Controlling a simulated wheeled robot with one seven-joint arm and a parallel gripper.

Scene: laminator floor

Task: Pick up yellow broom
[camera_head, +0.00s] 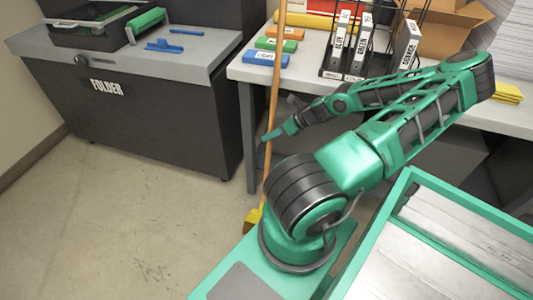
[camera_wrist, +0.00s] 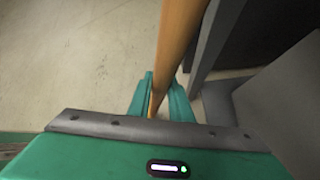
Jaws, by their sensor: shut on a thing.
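The yellow broom has a long wooden handle (camera_head: 275,85) standing nearly upright in front of the white table. Its yellow head (camera_head: 252,219) shows low down, partly hidden behind my arm's base. My gripper (camera_head: 268,137) is at the handle about midway up. In the wrist view the handle (camera_wrist: 176,40) runs between the two green fingers of my gripper (camera_wrist: 160,98), which are shut on it. The broom's lower part is hidden in the wrist view.
A white table (camera_head: 245,72) with binders (camera_head: 362,45) and coloured boxes (camera_head: 265,57) stands behind the broom. A dark folder cabinet (camera_head: 130,110) stands at left. A table leg (camera_wrist: 215,40) is close right of the handle. The floor (camera_head: 120,210) at left is clear.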

